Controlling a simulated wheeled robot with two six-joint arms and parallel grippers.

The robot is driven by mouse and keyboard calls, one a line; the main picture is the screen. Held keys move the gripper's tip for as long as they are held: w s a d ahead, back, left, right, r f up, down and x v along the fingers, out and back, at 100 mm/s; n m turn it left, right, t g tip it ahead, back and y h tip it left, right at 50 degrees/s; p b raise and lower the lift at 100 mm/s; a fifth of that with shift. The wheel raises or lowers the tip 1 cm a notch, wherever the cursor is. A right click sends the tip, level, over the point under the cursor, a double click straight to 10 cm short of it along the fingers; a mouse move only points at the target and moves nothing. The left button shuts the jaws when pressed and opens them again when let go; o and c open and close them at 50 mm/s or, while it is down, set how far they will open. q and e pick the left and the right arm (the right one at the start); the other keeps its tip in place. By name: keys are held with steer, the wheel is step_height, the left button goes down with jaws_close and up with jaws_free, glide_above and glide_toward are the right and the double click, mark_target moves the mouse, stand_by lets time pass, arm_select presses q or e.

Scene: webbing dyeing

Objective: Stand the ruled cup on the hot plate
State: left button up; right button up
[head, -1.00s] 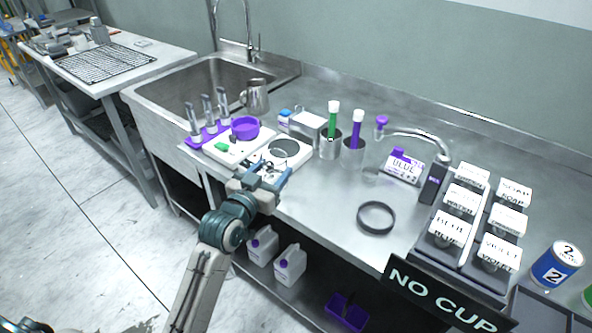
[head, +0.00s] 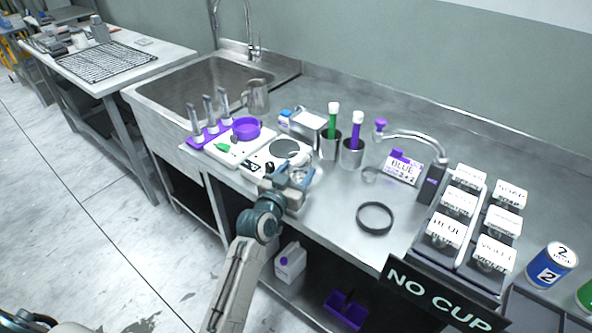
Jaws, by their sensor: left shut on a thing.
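The hot plate (head: 284,147) is the white unit with a dark round top near the counter's front edge. My left gripper (head: 289,178) is at its near right corner, shut on a small clear thing, apparently the ruled cup (head: 300,172). The cup is hard to make out. Its markings cannot be read, and the gripper hides part of it. I cannot tell whether its base touches anything. My right gripper is not in view.
A white unit with a purple bowl (head: 246,128) stands left of the hot plate. Metal cups with green (head: 331,122) and purple (head: 356,136) sticks stand behind right. A black ring (head: 375,218) lies on the counter. White-labelled containers (head: 459,202) fill the right side.

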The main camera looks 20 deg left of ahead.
arm_select(q)
steer(key=shift+f, duration=0.2)
steer(key=o, duration=1.1)
steer(key=shift+c, duration=0.2)
